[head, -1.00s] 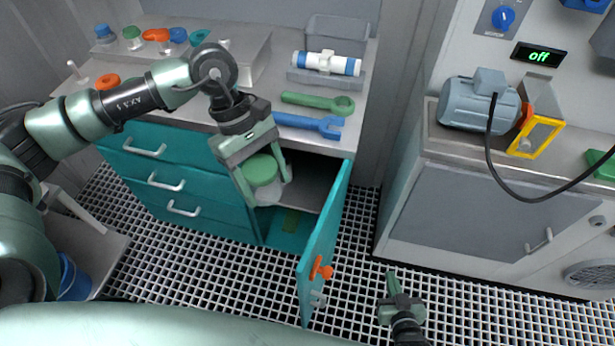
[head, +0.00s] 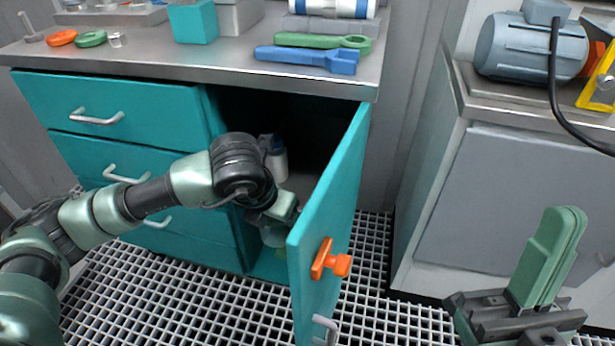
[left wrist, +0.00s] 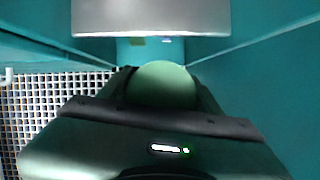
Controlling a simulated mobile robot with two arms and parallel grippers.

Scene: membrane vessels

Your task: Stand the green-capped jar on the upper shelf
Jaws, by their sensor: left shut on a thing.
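The green-capped jar shows its green cap (left wrist: 163,86) between my left gripper's fingers in the left wrist view. A grey shelf edge (left wrist: 150,18) lies just beyond the cap in the left wrist view. My right gripper (head: 548,262) is empty, with its fingers together, at the lower right.
The open teal door (head: 335,205) with an orange handle (head: 330,260) stands close right of my left gripper. A white bottle (head: 277,160) stands inside the cabinet, behind my wrist. Blue (head: 307,59) and green (head: 322,41) wrenches lie on the counter above.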

